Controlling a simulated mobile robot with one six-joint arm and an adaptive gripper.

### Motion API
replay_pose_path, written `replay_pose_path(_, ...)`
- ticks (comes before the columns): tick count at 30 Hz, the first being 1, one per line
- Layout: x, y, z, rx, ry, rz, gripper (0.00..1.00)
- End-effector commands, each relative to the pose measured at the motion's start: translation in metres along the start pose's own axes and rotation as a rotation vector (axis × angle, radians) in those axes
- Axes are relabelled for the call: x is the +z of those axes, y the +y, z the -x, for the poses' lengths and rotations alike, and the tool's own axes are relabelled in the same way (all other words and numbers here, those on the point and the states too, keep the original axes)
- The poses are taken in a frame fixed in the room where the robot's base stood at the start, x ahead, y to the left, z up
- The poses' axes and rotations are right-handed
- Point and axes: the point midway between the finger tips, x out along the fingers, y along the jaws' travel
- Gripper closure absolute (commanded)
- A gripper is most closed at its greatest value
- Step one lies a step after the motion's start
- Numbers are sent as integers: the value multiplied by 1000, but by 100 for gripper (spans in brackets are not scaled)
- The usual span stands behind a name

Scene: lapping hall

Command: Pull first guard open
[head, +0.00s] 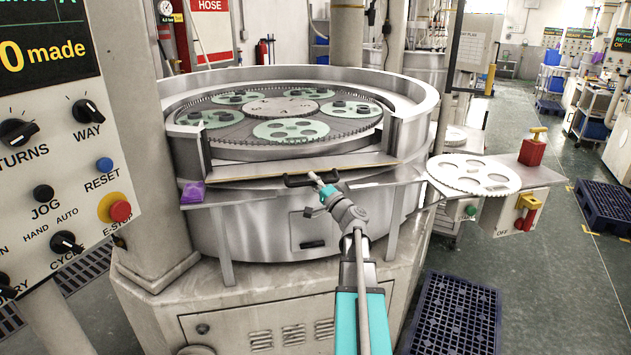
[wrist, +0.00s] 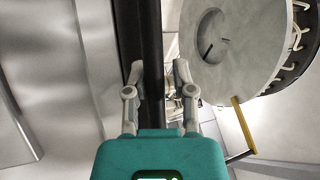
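The guard (head: 250,170) is a long narrow panel at the front gap in the rim of the round lapping machine (head: 264,223). It looks nearly flat, lowered outward from the rim. Its black handle (head: 296,181) is at the middle of its front edge. My gripper (head: 317,179) is at the right part of this handle. In the wrist view the black handle bar (wrist: 152,60) runs between the two fingers of my gripper (wrist: 158,72). The fingers are spread, with a gap showing between the bar and the right finger. Whether the left finger touches the bar is unclear.
A toothed disc (head: 473,174) lies on a side shelf to the right. A purple object (head: 193,192) sits at the left front ledge. A control panel (head: 62,185) stands close at the left. A dark blue pallet (head: 455,312) lies on the floor, front right.

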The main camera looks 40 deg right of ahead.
Motion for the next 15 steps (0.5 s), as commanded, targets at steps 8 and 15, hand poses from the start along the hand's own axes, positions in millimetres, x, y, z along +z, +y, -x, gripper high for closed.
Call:
replay_pose_path(8, 0, 0, 0, 0, 1, 0, 43)
replay_pose_path(15, -1, 0, 1, 0, 1, 1, 43)
